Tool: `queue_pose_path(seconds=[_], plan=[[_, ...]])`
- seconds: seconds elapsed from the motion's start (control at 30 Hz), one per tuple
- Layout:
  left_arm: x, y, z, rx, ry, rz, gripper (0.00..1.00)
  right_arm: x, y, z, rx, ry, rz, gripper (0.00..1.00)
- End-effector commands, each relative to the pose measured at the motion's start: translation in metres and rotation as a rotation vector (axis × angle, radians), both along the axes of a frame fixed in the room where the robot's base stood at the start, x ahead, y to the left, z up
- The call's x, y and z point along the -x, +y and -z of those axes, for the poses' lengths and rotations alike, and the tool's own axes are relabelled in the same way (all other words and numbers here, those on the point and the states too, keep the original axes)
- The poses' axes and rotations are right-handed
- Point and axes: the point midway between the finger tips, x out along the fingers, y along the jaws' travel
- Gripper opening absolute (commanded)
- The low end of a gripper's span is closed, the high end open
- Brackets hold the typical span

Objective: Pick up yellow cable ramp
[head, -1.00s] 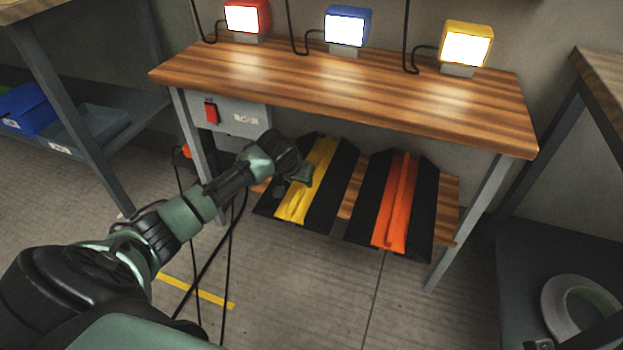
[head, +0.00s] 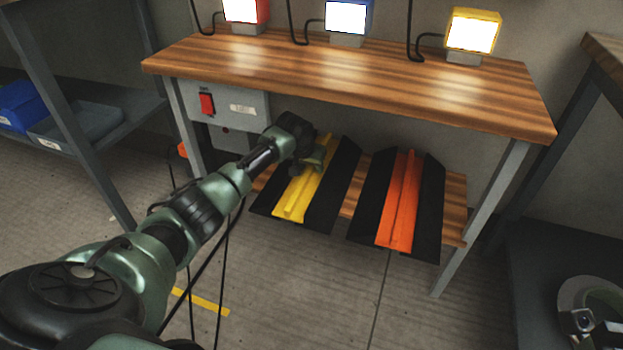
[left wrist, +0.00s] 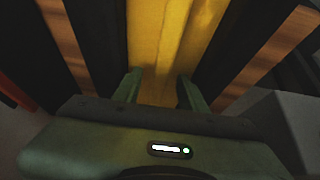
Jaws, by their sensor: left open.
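The yellow cable ramp (head: 300,197) lies on the low wooden shelf under the workbench, with black sloped sides and a raised yellow middle. It also fills the upper middle of the left wrist view (left wrist: 172,40). My left gripper (head: 308,163) is over the far half of the ramp, under the bench top. In the left wrist view its two green fingers (left wrist: 160,90) are apart, one near each edge of the yellow middle. I cannot tell whether they touch it.
An orange cable ramp (head: 400,205) lies right of the yellow one on the shelf (head: 455,207). The workbench top (head: 340,80) hangs above, with red, blue and yellow lamps. A grey box (head: 232,106) hangs under its left end. Black cables hang near my left arm.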

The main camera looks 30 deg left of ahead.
Motion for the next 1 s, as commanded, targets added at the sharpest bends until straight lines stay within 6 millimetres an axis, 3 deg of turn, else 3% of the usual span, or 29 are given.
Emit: queue_pose_path(seconds=[0.23,0.4,1.0], plan=[[-0.0008,0.0001,0.0007,0.000,0.000,0.000,0.42,-0.0002,0.0002,-0.0011,0.000,-0.002,0.000,0.36],[-0.0006,0.0001,0.0008,0.000,0.000,0.000,0.00,-0.0001,0.0003,-0.0009,0.001,-0.001,0.000,0.36],[-0.0002,0.0002,0.0012,0.000,0.001,0.000,0.00,-0.0003,0.0003,-0.0005,0.001,-0.001,0.000,0.36]])
